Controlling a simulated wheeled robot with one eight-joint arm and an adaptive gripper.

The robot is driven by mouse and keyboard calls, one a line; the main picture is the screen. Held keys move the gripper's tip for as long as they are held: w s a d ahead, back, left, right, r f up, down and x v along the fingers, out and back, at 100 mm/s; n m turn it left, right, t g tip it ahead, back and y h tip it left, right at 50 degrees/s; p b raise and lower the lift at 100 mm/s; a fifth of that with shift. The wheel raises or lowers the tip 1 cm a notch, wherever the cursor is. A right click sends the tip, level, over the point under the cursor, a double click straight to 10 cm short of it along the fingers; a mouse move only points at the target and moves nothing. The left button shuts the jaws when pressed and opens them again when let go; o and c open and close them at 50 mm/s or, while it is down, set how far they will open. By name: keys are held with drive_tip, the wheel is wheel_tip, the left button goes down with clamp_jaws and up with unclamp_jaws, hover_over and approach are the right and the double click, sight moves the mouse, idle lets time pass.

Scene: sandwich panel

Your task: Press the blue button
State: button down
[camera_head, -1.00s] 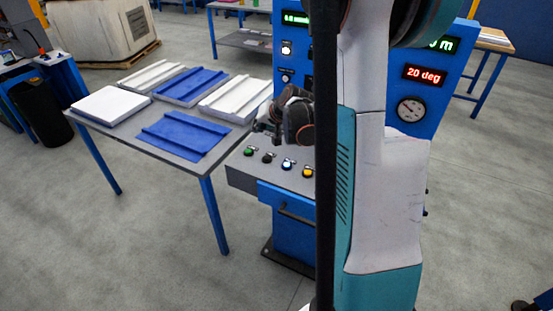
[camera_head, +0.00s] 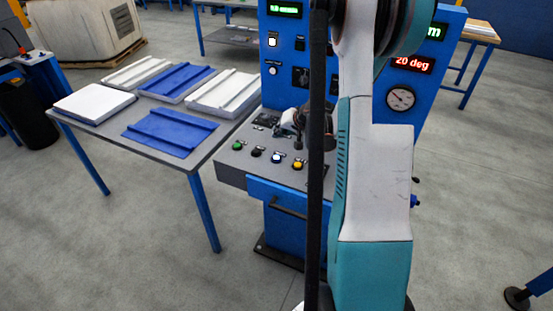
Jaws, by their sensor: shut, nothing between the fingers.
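My gripper (camera_head: 298,144) is shut and empty. It points down above the console, slightly right of and behind the blue button in the picture, and looks apart from it. Part of the gripper is hidden behind my black pole and arm.
The console's upright blue panel (camera_head: 283,45) with displays and a gauge (camera_head: 400,98) rises behind the gripper. A grey table (camera_head: 200,157) with blue and white panels stands to the left. A handle (camera_head: 288,207) is on the console front. Open floor lies in front.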

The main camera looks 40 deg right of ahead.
sight(278, 157)
drive_tip(key=shift+f+b, duration=2.75)
drive_tip(key=shift+f, duration=1.4)
drive_tip(key=shift+f+b, duration=0.4)
drive_tip(key=shift+b, duration=0.05)
drive_tip(key=shift+f, duration=0.4)
drive_tip(key=shift+r, duration=0.1)
drive_tip(key=shift+r+p, duration=0.3)
drive_tip(key=shift+r, duration=0.45)
drive_tip(key=shift+r+p, duration=1.5)
drive_tip(key=shift+r, duration=1)
